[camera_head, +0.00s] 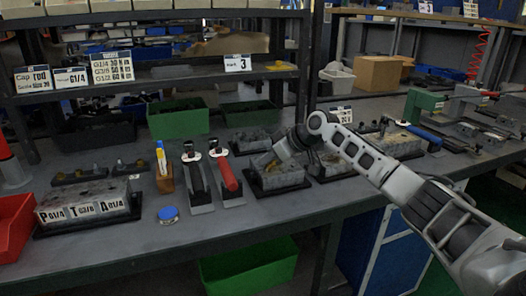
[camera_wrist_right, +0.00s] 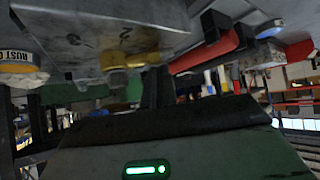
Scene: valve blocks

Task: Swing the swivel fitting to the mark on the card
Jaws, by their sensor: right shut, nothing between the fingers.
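The card (camera_head: 238,62) on the shelf edge reads "Mark 3". A grey valve block (camera_head: 280,182) sits on a black tray on the bench, under my right gripper (camera_head: 273,161). The gripper comes down over this block from the right, and its fingers are shut with nothing between them. In the right wrist view the dark fingers (camera_wrist_right: 158,88) show close beside brass fittings (camera_wrist_right: 113,77) on a grey block (camera_wrist_right: 100,35). I cannot tell whether they touch, or which fitting swivels. My left gripper is not in view.
Other valve blocks stand behind (camera_head: 250,139) and at the left (camera_head: 85,205). Green bins (camera_head: 178,122) stand behind.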

